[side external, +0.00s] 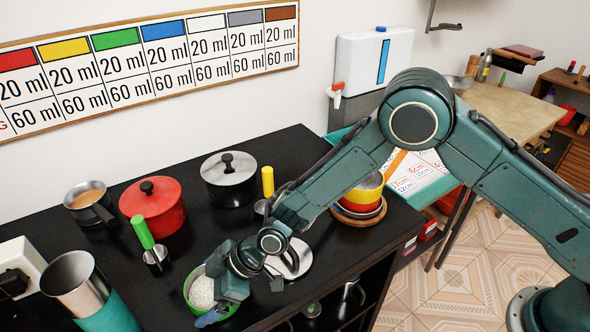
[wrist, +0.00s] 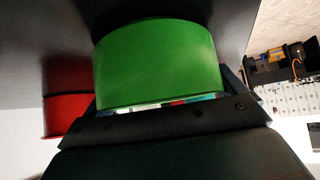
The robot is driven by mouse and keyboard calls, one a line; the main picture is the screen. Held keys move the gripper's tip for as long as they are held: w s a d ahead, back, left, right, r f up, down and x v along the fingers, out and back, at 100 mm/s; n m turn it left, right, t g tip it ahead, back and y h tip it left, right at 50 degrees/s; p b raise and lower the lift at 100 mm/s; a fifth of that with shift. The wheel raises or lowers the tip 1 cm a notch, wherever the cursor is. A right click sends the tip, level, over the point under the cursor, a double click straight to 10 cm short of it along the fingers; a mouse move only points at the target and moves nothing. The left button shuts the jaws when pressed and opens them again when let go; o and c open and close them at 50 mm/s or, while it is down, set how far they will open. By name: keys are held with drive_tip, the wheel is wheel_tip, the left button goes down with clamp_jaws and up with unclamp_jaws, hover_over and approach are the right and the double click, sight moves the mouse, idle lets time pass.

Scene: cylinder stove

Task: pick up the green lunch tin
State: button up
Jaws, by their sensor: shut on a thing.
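The green lunch tin (side external: 190,288) is at the front edge of the black counter in the side external view, with white, grainy contents inside. My gripper (side external: 228,292) reaches down over its right side and hides part of it. In the wrist view the green tin (wrist: 158,65) fills the space between the jaws, its curved wall close against the gripper. My gripper is shut on the tin. I cannot tell whether the tin's base touches the counter.
A red lidded pot (side external: 153,206), a green-handled scoop (side external: 146,236) and a metal cup (side external: 76,283) stand nearby on the counter (side external: 110,250). Stacked bowls (side external: 360,200) stand at the right. A lid lies behind my wrist.

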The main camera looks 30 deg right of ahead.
sight(209, 296)
drive_tip(key=shift+r, duration=0.15)
wheel_tip(209, 296, up, 20)
idle(0.8)
idle(0.4)
